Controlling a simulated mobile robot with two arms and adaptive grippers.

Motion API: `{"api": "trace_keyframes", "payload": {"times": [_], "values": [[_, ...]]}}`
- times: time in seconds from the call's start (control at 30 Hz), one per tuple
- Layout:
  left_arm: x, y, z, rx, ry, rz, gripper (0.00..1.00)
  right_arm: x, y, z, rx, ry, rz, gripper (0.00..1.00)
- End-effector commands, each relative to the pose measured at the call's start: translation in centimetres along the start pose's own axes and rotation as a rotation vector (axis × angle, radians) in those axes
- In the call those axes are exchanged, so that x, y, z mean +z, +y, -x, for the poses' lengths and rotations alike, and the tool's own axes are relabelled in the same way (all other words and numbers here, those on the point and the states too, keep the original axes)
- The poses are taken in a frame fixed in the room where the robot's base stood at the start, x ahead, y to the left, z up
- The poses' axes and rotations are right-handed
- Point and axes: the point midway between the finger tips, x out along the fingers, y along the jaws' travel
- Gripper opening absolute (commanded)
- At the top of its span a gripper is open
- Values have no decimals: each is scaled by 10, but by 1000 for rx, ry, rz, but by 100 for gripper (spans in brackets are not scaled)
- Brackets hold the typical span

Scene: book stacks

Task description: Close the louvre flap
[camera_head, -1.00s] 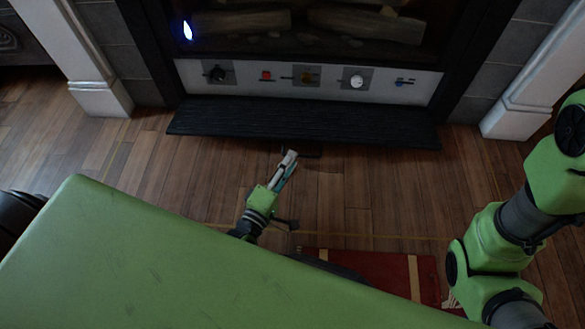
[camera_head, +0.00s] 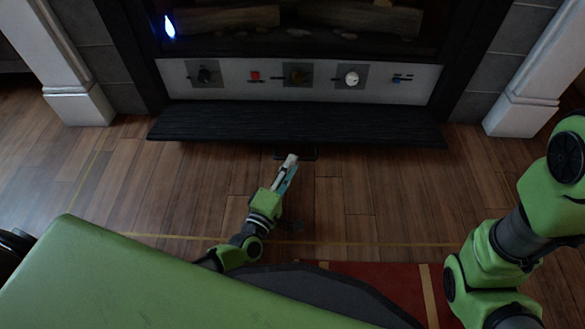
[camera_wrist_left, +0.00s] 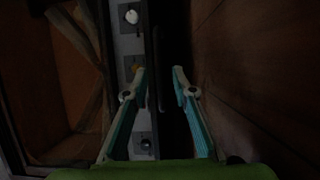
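The louvre flap is a black ridged panel (camera_head: 295,122) sticking out below the fireplace's control strip. It looks hinged down and open. A small dark tab (camera_head: 297,154) shows under its front edge. My left gripper (camera_head: 291,160) is low over the floor, just in front of that edge, with its tips by the tab. In the left wrist view the gripper (camera_wrist_left: 160,70) has its fingers spread, with the dark flap edge showing between them. Contact with the flap cannot be told. My right arm shows at the right, but its gripper is out of view.
A light control strip (camera_head: 300,82) with several knobs and switches sits above the flap. White pillars (camera_head: 78,104) (camera_head: 518,115) flank the fireplace. A red rug (camera_head: 400,285) lies in front. The wooden floor (camera_head: 380,200) between is clear.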

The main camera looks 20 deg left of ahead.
Motion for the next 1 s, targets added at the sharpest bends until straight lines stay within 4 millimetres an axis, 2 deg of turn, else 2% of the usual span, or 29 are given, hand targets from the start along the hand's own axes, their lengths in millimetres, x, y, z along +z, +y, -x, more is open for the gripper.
{"api": "trace_keyframes", "payload": {"times": [0.03, 0.2, 0.47, 0.5, 0.6, 0.87, 1.0], "values": [[0, -2, -7, 2, 1, 1, 25, -2, -1, 6, 0, 0, 0, 25], [0, -1, -18, 0, 1, 1, 25, -4, -2, 9, 0, 0, 0, 25], [0, 0, -19, -1, 0, 1, 25, -3, -2, 9, 0, 0, 0, 25], [0, 0, -19, -1, 0, 1, 22, -3, -2, 9, 0, 0, 0, 25], [0, 0, -19, -1, 0, 1, 0, -3, -2, 9, 0, 0, 0, 25], [0, 2, -19, -3, 0, 1, 0, -2, -2, 7, 0, 0, 0, 25], [0, 7, -19, -15, 0, 6, 0, 1, 0, -2, 0, 0, 0, 25]]}}
